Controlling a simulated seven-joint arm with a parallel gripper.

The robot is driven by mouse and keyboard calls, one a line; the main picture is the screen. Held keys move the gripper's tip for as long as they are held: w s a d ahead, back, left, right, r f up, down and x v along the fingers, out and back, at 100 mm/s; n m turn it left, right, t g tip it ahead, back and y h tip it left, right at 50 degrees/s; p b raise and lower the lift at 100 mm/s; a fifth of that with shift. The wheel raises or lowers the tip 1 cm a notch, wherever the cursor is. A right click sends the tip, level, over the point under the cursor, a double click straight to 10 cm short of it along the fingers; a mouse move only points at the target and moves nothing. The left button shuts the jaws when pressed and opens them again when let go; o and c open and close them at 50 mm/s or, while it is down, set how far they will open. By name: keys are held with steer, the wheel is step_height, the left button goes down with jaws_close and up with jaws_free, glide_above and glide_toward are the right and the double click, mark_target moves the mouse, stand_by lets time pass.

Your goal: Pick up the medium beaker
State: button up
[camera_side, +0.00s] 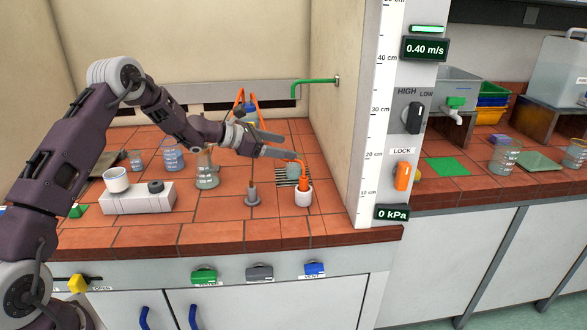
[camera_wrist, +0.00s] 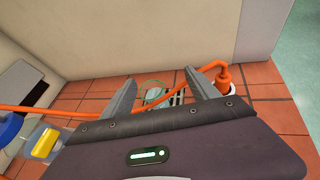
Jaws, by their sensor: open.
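Several glass vessels could be the beaker, and I cannot tell which one is medium. A small greenish glass vessel (camera_side: 293,170) stands over a drain grate, just below my gripper (camera_side: 289,147). In the wrist view a round greenish rim (camera_wrist: 152,84) shows between the fingers, partly hidden by an orange hose and my gripper body. A small beaker (camera_side: 136,160) and a larger bluish beaker (camera_side: 172,156) stand at the back left of the hood. My gripper in the wrist view (camera_wrist: 176,75) is open, fingers spread, with nothing clasped.
The orange hose (camera_wrist: 60,110) crosses the wrist view to a white-collared orange fitting (camera_side: 303,195). The hood wall (camera_side: 335,130) rises close on the right.

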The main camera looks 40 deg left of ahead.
mark_target(294, 166)
steer(key=a+f+n, duration=0.1)
steer(key=f, duration=0.1)
steer(key=w+a+f+n+y, duration=0.1)
steer(key=a, duration=0.1)
steer(key=shift+w+f+t, duration=0.1)
steer(key=shift+f+t, duration=0.2)
steer(key=shift+f, duration=0.05)
steer(key=x, duration=0.6)
steer(key=shift+d+f, duration=0.25)
steer(key=shift+f, duration=0.05)
jaws_close()
